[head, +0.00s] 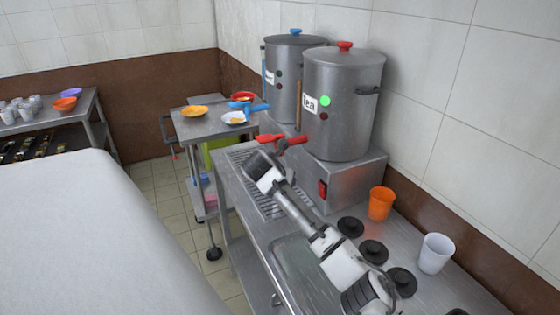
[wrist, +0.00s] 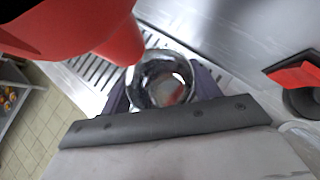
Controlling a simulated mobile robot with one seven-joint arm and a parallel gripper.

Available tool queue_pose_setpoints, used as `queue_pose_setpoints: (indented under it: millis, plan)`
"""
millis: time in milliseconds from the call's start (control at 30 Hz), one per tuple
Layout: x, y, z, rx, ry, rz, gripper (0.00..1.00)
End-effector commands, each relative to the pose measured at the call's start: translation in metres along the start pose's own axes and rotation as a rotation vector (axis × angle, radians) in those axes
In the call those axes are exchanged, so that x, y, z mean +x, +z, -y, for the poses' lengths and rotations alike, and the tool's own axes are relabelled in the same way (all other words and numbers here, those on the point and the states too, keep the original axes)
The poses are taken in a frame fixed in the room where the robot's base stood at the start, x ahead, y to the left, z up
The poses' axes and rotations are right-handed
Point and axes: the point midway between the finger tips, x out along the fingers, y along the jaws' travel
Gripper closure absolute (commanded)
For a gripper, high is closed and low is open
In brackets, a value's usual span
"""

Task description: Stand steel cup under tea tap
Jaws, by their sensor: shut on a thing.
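The steel cup (wrist: 160,82) is between the two fingers of my gripper (wrist: 162,92), which is shut on it. I look down into its open, shiny mouth in the wrist view. The cup is over the slotted drip grate (wrist: 95,70); I cannot tell whether it touches it. The red tea tap (head: 283,141) sticks out from the steel urn labelled Tea (head: 343,115). In the wrist view the red tap (wrist: 115,45) looms large close above and beside the cup. In the head view my gripper (head: 257,160) is beside and below the tap and hides the cup.
A second urn (head: 286,60) with a blue knob stands behind the tea urn. An orange cup (head: 381,203), a white cup (head: 435,253) and black round lids (head: 373,251) stand on the counter at right. A trolley (head: 215,125) with bowls stands beyond the counter's far end.

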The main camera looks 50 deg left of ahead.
Motion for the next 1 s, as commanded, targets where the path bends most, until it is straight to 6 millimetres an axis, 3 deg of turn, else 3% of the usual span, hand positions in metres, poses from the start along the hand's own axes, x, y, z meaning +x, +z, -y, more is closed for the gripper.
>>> queue_pose_setpoints:
  millis: [233, 267, 433, 767, 1000]
  plan:
    - [0.001, -0.001, 0.000, 0.000, 0.000, 0.000, 0.65]
    - [0.001, -0.002, 0.000, 0.000, 0.000, 0.000, 0.37]
    - [0.001, -0.001, 0.000, 0.000, 0.000, 0.000, 0.16]
    - [-0.001, 0.002, 0.000, 0.000, 0.000, 0.001, 0.16]
    - [-0.039, 0.001, -0.001, 0.000, 0.003, 0.005, 0.16]
